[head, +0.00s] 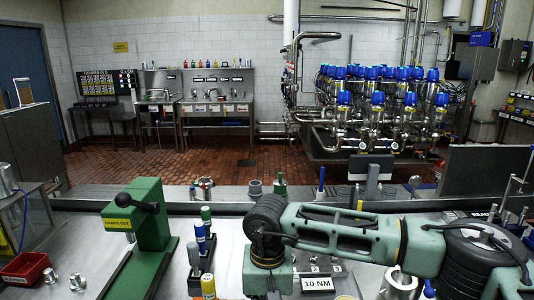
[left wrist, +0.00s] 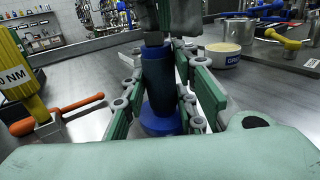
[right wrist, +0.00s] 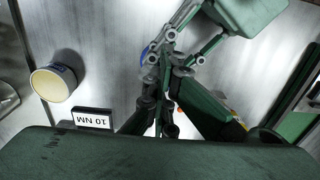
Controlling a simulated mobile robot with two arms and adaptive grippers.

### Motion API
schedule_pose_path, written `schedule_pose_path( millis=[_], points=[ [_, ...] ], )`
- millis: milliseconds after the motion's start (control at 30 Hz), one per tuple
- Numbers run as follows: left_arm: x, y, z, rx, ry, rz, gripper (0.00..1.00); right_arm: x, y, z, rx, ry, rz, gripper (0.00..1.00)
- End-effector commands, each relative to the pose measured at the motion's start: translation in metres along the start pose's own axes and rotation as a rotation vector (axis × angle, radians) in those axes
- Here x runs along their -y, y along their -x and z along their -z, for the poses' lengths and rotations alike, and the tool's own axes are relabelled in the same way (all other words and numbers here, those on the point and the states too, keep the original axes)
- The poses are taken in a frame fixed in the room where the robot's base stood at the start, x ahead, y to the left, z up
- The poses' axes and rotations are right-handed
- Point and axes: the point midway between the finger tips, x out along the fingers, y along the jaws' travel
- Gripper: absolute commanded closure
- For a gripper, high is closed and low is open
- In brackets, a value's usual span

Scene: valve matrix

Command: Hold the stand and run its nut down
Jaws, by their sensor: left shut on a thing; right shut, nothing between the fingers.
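The blue stand (left wrist: 158,78) is upright on the grey bench in the left wrist view, with a round blue base (left wrist: 160,120). My left gripper (left wrist: 173,85) is shut around its column, one finger on each side. A small dark grey piece (left wrist: 153,39) sits at the stand's top; I cannot tell whether it is the nut or a fingertip. My right gripper (right wrist: 163,85) is directly above the stand, shut and empty. In the right wrist view its fingers and the left gripper's fingers cover most of the stand; only a blue edge (right wrist: 146,54) shows. The head view hides the stand.
A tub with pale contents (left wrist: 222,54) stands close to the stand. A yellow tool (left wrist: 22,70) and an orange handle (left wrist: 75,117) are on the other side. A 10 NM sign (head: 318,284), a green press (head: 145,225) and several marker-like cylinders (head: 200,240) stand on the bench.

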Motion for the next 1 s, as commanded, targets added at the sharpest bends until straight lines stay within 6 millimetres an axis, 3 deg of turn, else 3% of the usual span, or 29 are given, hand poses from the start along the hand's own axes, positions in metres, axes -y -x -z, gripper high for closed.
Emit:
schedule_pose_path(
  millis=[33,1000],
  points=[
    [0.0050,0.0012,-0.0016,0.005,-0.003,0.012,1.00,-0.0081,-0.0090,0.0049,-0.005,-0.016,-0.016,1.00],
    [0.0079,0.0015,-0.0005,0.004,-0.004,0.017,1.00,0.0006,-0.0090,0.0003,-0.007,-0.012,-0.010,1.00]
  ],
)
